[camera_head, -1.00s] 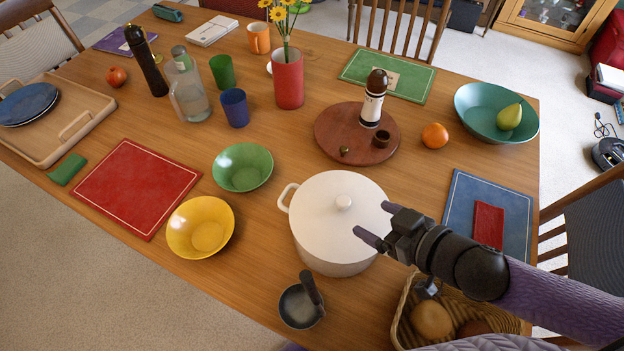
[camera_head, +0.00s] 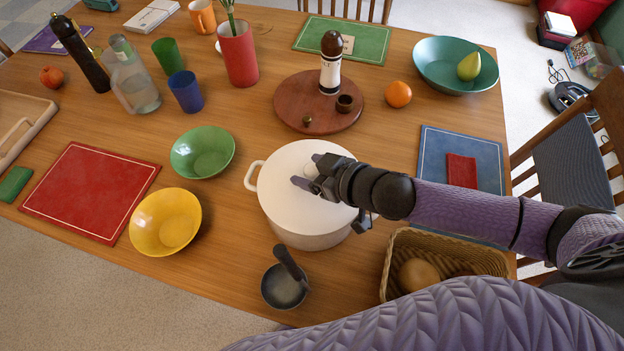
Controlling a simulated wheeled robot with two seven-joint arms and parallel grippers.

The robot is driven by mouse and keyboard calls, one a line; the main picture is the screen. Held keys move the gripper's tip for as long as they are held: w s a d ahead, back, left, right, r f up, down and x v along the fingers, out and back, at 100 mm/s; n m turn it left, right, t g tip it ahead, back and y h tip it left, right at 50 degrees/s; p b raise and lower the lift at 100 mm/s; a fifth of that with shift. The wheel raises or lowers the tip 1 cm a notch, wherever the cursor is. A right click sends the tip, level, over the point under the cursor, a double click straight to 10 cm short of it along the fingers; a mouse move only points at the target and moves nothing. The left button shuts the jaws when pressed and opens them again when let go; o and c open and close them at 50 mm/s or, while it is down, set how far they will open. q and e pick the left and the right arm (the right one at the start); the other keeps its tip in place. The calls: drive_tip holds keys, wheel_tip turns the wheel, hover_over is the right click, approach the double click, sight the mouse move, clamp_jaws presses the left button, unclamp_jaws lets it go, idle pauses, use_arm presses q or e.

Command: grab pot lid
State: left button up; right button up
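A white pot (camera_head: 312,241) stands on the wooden table, with one loop handle showing at its left. Its white lid (camera_head: 285,185) lies flat on top. My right gripper (camera_head: 305,173) is over the lid, at the round knob in its middle, with its fingers apart on either side of the knob. The knob is mostly hidden by the fingers, and I cannot tell if they touch it. My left gripper is not in view.
A small dark pan (camera_head: 284,287) sits in front of the pot. A wicker basket (camera_head: 446,247) with bread is at the right, below my arm. A yellow bowl (camera_head: 165,222) and a green bowl (camera_head: 203,152) are left of the pot. A wooden turntable (camera_head: 290,101) stands behind.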

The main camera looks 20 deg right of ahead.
clamp_jaws()
drive_tip(key=shift+r, duration=0.1)
